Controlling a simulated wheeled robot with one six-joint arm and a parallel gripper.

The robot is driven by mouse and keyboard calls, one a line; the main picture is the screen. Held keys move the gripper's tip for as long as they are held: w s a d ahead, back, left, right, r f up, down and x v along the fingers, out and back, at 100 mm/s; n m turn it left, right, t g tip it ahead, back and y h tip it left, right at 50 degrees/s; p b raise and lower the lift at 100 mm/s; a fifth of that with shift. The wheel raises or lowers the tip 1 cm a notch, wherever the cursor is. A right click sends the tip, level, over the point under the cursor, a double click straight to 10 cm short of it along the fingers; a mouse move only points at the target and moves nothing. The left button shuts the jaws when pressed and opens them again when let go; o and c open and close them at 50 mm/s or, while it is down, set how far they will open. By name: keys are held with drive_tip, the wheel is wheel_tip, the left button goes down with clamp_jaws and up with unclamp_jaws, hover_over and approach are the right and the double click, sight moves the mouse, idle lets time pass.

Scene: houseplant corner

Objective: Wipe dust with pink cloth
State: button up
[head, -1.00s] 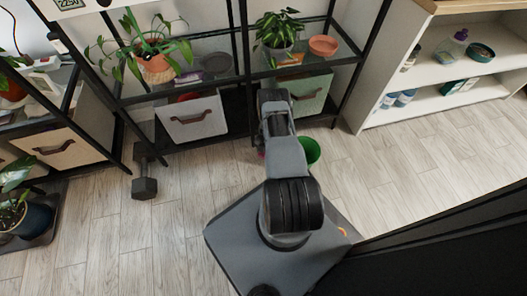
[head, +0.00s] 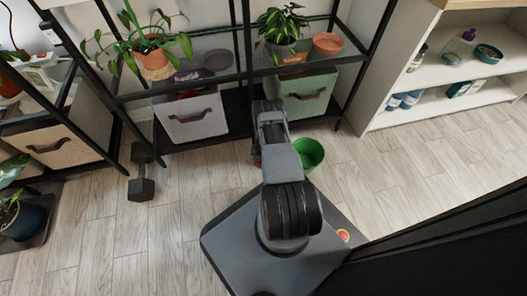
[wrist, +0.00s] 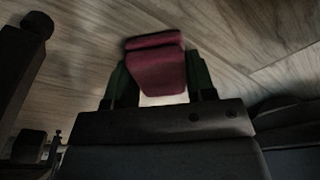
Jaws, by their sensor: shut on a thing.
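My gripper (wrist: 155,85) is shut on a folded dark pink cloth (wrist: 155,65) in the wrist view. The cloth sits between the two green-sided fingers and sticks out past their tips, with wood floor behind it. In the head view my arm hides most of the gripper, which is low in front of the black shelf rack (head: 240,60). I cannot make out any dust in either view.
A green bucket (head: 309,155) stands on the floor just right of my arm. A grey bin (head: 190,117) and a green bin (head: 308,97) sit on the rack's low shelf. A black dumbbell (head: 141,188) lies at left. The floor at right is clear.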

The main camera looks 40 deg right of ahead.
drive_tip(key=shift+w+a, duration=0.2)
drive_tip(key=shift+a, duration=0.4)
drive_tip(key=shift+d, duration=0.1)
drive_tip(key=shift+s+d, duration=0.25)
drive_tip(key=shift+d, duration=0.35)
drive_tip(key=shift+s+d, duration=0.25)
drive_tip(key=shift+d, duration=0.35)
drive_tip(key=shift+s+d+r+p, duration=0.15)
drive_tip(key=shift+d+r+p, duration=0.2)
drive_tip(key=shift+r, duration=0.25)
drive_tip(key=shift+s+d+r+p, duration=0.2)
drive_tip(key=shift+r+p, duration=0.1)
drive_tip(key=shift+r, duration=0.3)
drive_tip(key=shift+a+r+p, duration=0.1)
drive_tip(key=shift+r+p, duration=1.95)
drive_tip(key=shift+r, duration=0.8)
